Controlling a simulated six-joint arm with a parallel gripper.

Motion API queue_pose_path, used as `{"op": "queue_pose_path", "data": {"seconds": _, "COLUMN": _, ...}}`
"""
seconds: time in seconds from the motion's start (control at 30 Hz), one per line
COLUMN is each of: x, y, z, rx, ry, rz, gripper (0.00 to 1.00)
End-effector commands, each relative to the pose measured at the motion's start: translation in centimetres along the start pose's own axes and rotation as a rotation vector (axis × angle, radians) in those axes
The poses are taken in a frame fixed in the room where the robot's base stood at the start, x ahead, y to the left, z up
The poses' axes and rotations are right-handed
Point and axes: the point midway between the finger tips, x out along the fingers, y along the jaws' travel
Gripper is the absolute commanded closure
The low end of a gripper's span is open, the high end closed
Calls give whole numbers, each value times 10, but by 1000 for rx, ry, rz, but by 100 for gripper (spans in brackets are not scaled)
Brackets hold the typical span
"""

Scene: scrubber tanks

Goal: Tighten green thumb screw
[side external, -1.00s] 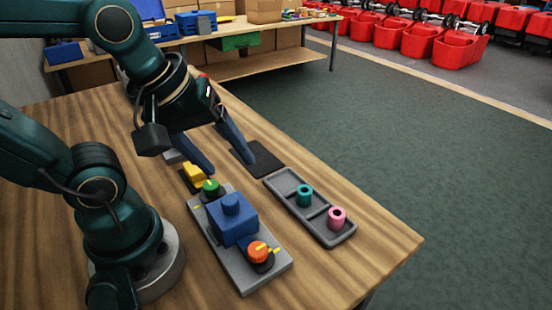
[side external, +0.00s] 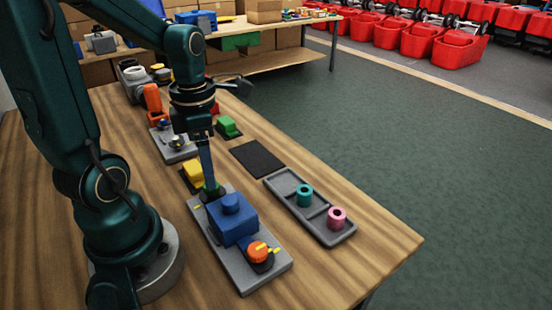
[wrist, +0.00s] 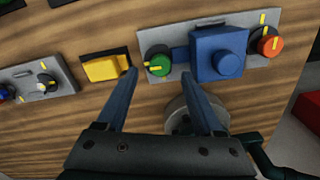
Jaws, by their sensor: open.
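The green thumb screw (wrist: 160,62) sits at one end of a grey plate (side external: 237,270), beside a blue block (side external: 233,223). A yellow mark shows on the screw, pointing left in the wrist view. My gripper (wrist: 158,70) is open and points down over the screw, with one finger on each side of it in the wrist view. In the side external view my gripper (side external: 209,184) hides most of the screw. I cannot tell whether the fingers touch it. An orange knob (side external: 257,250) with a yellow mark is at the plate's other end.
A yellow block (side external: 193,172) stands close beside the screw. A black pad (side external: 257,158) lies empty. A smaller knob plate (side external: 180,153) and a green block (side external: 228,127) stand farther back.

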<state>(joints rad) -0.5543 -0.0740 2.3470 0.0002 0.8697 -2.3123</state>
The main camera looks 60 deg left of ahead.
Motion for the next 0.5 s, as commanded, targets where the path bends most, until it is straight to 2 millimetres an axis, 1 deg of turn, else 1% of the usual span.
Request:
{"op": "queue_pose_path", "data": {"seconds": 0.03, "x": 7, "y": -1, "z": -1, "rx": 1, "ry": 5, "rz": -5, "gripper": 31}}
{"op": "queue_pose_path", "data": {"seconds": 0.2, "x": 24, "y": -1, "z": -1, "rx": 2, "ry": 4, "rz": -4, "gripper": 31}}
{"op": "queue_pose_path", "data": {"seconds": 0.33, "x": 32, "y": -1, "z": 0, "rx": 3, "ry": 2, "rz": -2, "gripper": 31}}
{"op": "queue_pose_path", "data": {"seconds": 0.5, "x": 34, "y": 0, "z": 0, "rx": 3, "ry": -1, "rz": 1, "gripper": 31}}
